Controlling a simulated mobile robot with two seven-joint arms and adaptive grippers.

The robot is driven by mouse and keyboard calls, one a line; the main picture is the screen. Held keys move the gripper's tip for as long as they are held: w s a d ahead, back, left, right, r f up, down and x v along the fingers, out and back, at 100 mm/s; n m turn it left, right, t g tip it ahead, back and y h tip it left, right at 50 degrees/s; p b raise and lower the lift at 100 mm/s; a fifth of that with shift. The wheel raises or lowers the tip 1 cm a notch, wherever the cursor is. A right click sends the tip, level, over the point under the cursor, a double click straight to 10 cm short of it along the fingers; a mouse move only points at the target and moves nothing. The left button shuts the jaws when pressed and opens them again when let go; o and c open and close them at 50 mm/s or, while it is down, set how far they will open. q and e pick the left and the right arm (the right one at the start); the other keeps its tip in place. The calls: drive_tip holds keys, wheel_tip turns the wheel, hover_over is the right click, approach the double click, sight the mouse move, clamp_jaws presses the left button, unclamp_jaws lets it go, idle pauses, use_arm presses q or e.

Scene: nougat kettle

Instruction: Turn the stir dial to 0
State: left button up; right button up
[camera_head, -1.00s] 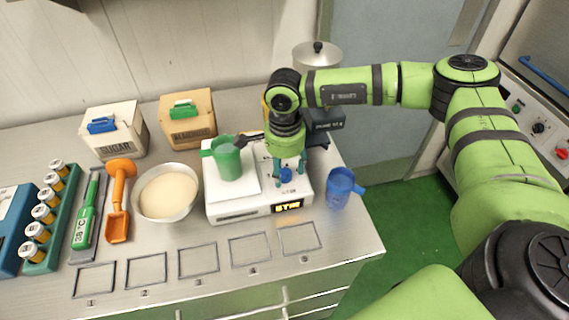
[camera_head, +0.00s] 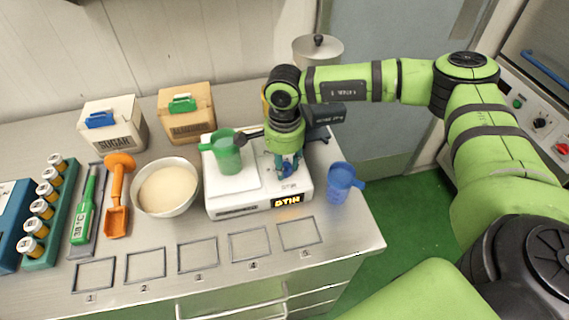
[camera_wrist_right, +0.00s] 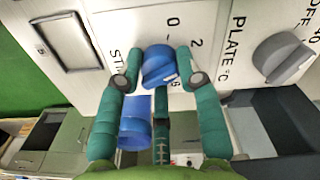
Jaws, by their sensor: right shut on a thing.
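In the head view my right gripper (camera_head: 287,172) is over the right part of the unit and mostly covers the dial. My left gripper is not in view.
A green jug (camera_head: 228,158) stands on the unit's white plate. A blue jug (camera_head: 339,184) is just right of the unit. A bowl of pale contents (camera_head: 168,190) is at its left. The grey plate knob (camera_wrist_right: 283,58) is beside the dial. Outlined squares lie in front.

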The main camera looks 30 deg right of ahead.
drive_tip(key=n+b, duration=0.4)
drive_tip(key=b, duration=0.1)
drive_tip(key=shift+f+n, duration=0.3)
drive_tip(key=shift+f, duration=0.05)
drive_tip(key=n+b, duration=0.2)
drive_tip(key=shift+s+r+n+b, duration=0.1)
drive_tip(key=shift+n+b, duration=0.2)
drive_tip(key=shift+r+n+b, duration=0.1)
drive_tip(key=shift+n+b, duration=0.35)
drive_tip(key=shift+n, duration=0.05)
drive_tip(key=o, duration=1.2)
drive_tip(key=shift+c, duration=0.2)
drive_tip(key=shift+r, duration=0.15)
